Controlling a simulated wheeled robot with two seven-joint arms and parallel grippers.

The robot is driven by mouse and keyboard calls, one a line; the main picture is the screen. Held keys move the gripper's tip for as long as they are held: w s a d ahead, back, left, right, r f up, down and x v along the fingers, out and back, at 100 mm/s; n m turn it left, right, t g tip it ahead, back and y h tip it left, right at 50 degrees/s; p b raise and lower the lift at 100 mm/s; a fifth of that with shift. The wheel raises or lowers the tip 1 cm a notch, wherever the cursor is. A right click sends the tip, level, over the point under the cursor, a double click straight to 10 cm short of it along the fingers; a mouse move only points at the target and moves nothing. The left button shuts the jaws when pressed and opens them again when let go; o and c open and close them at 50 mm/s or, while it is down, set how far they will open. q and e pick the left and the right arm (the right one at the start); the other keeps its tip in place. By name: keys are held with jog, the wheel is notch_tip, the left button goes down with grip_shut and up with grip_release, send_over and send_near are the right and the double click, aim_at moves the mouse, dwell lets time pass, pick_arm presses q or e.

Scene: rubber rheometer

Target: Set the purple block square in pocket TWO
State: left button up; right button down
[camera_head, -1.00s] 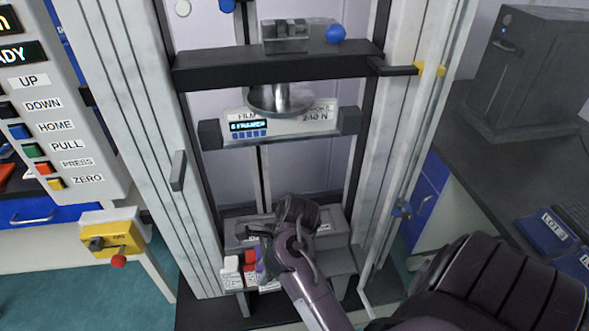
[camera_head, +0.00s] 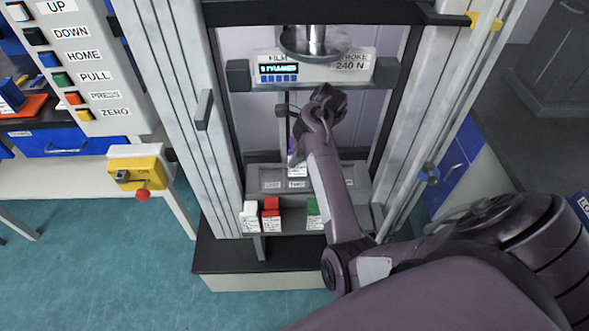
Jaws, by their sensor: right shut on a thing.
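My right gripper (camera_head: 294,146) hangs inside the machine frame, above the pocket plate, with its arm coming in from the lower right. It is shut on the purple block (camera_head: 292,155), of which only a small part shows beside the forearm. The block is above the plate label marked TWO (camera_head: 296,185). A white label face (camera_head: 297,171) shows just under the purple part; I cannot tell whether it belongs to the block. The pocket opening itself is hidden or too small to make out. My left gripper is not in view.
A white block (camera_head: 250,217), a red block (camera_head: 271,215) and a green block (camera_head: 313,211) stand along the front shelf. The label ONE (camera_head: 271,185) is left of TWO. A round platen (camera_head: 315,42) hangs above my wrist. Frame columns (camera_head: 188,120) stand either side.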

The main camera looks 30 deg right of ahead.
aim_at(295, 170)
jog(key=f, duration=0.3)
jog(key=shift+w+d+f, duration=0.15)
jog(key=shift+w+f, duration=0.05)
jog(key=shift+f, duration=0.05)
jog(key=f, duration=0.3)
jog(key=shift+w+d+f+b, duration=0.1)
jog(key=shift+w+b, duration=0.15)
jog(key=shift+b, duration=0.15)
jog(key=shift+w+d+f, duration=0.1)
jog(key=shift+f, duration=0.1)
jog(key=c, duration=1.5)
grip_release()
jog(key=shift+o, duration=0.2)
